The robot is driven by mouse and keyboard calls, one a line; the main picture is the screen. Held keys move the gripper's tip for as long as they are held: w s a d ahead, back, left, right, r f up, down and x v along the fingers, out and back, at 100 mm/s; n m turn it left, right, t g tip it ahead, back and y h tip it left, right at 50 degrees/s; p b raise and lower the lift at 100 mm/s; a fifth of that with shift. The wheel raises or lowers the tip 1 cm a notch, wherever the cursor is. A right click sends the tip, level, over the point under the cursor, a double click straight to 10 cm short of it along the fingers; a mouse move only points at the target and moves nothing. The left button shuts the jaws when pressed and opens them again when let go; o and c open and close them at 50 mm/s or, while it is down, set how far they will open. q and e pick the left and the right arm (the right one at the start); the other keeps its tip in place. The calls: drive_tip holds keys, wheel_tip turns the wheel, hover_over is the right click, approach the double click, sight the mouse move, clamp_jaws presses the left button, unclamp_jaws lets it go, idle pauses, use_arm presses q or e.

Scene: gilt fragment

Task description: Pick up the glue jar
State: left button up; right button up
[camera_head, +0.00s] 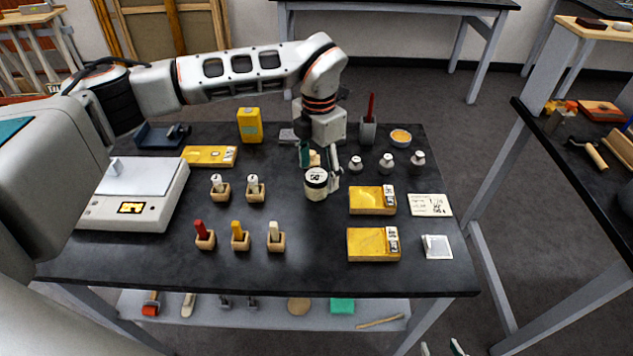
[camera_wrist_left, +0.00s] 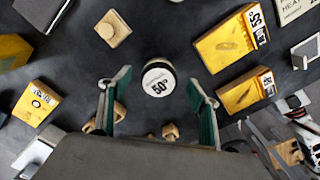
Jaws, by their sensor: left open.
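My left gripper (camera_head: 320,166) points down over the table, close behind the jar. In the left wrist view its two green-padded fingers (camera_wrist_left: 158,92) are wide apart, with the jar between and slightly beyond the tips and a gap on each side. Only the fingertips of my right gripper (camera_head: 441,348) show, at the bottom edge, apart and empty.
Yellow boxes (camera_head: 372,200) lie right of the jar. Grey weights (camera_head: 386,163) and a cup with a red-handled tool (camera_head: 368,130) stand behind right. Several small wooden holders (camera_head: 240,240) and a white scale (camera_head: 135,195) are at left. The front middle table is clear.

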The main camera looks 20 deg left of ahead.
sight(317, 175)
use_arm(q)
drive_tip(key=shift+a+f, duration=0.1)
drive_tip(key=shift+f, duration=2.2)
drive_tip(key=c, duration=1.3)
drive_tip(key=shift+r, duration=0.2)
